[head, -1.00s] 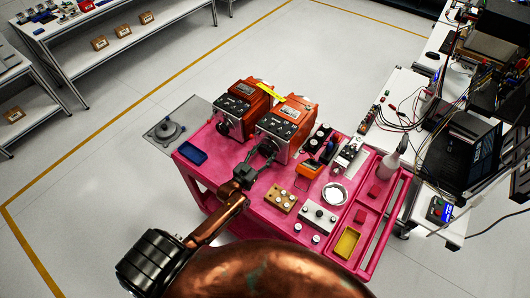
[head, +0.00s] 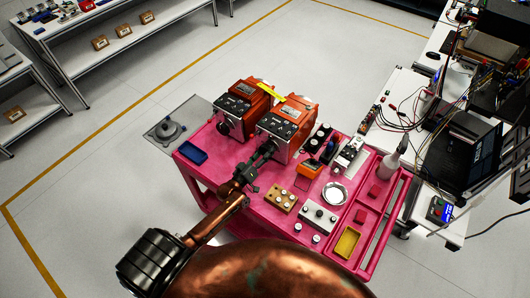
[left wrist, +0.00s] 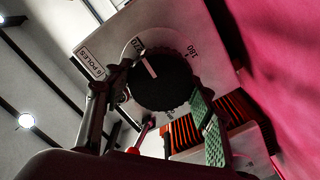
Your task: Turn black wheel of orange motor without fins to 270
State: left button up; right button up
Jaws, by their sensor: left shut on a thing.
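Two orange motors with grey front boxes stand side by side on the pink cart: the left motor (head: 237,107) and the right motor (head: 287,125). My left gripper (head: 266,149) is at the front of the right motor, its fingers hiding most of the wheel in the head view. In the left wrist view, the black wheel (left wrist: 165,85) sits between the two fingers of my left gripper (left wrist: 162,98), which is shut on it. The wheel's white line points up-left, toward a partly hidden label that seems to start with 27. A 180 label is at the upper right. My right gripper is not in view.
A blue tray (head: 193,156) lies at the cart's left corner. A brown block with knobs (head: 281,200), a white control box (head: 319,215) and a round silver dish (head: 335,193) stand right of my arm. Orange ribbing shows below the wheel in the wrist view.

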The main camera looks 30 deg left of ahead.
pick_arm(q)
jog(key=shift+n, duration=0.4)
jog(key=o, duration=1.2)
jog(key=shift+c, duration=0.2)
jog(key=shift+s, duration=0.15)
jog(key=s+a, duration=0.1)
jog(key=s, duration=1)
jog(key=shift+s, duration=0.35)
